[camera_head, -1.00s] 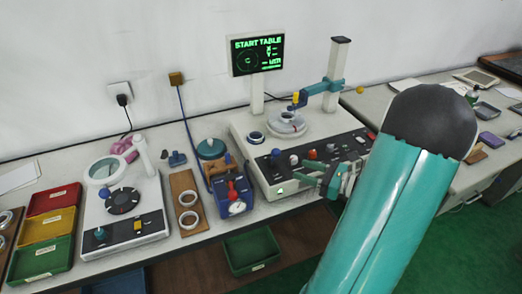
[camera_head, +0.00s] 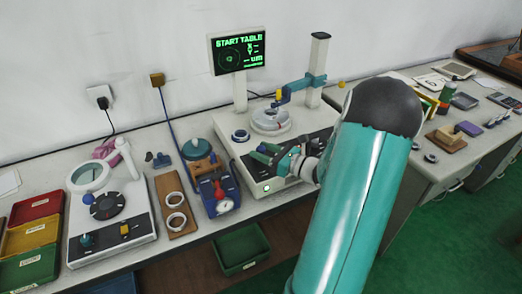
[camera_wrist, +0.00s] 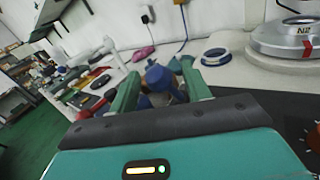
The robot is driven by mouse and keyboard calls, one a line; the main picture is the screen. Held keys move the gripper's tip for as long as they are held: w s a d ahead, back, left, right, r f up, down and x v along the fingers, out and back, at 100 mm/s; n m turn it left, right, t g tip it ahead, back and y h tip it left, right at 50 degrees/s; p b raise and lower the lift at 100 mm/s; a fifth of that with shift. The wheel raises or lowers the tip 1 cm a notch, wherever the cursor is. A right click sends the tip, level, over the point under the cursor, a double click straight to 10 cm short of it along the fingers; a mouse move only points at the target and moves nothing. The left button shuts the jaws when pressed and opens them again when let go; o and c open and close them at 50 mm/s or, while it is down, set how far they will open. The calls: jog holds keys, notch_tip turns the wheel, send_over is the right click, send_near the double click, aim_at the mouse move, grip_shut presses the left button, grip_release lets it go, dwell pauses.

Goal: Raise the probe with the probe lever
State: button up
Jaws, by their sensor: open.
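The measuring machine has a grey column with a teal arm (camera_head: 302,82) that carries the probe (camera_head: 281,96). The probe hangs over the round table (camera_head: 270,124), at the ring (camera_head: 268,115); whether they touch is too small to tell. My gripper (camera_head: 262,153) is open over the front control panel of the machine. In the wrist view, a blue-knobbed lever (camera_wrist: 158,75) shows between the two green fingers of my gripper (camera_wrist: 160,88), with the fingers apart around it. Whether a finger touches the knob is unclear. My gripper and arm hide most of the panel's other controls.
The screen (camera_head: 238,51) behind the machine reads START TABLE. A small ring (camera_head: 240,135) lies left of the round table. To the left are a blue gauge device (camera_head: 218,195), a wooden board with rings (camera_head: 176,212) and a magnifier station (camera_head: 108,215). A green bin (camera_head: 242,250) is below.

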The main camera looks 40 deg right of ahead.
jog(key=shift+w+a, duration=0.15)
jog(key=shift+w, duration=0.35)
grip_shut()
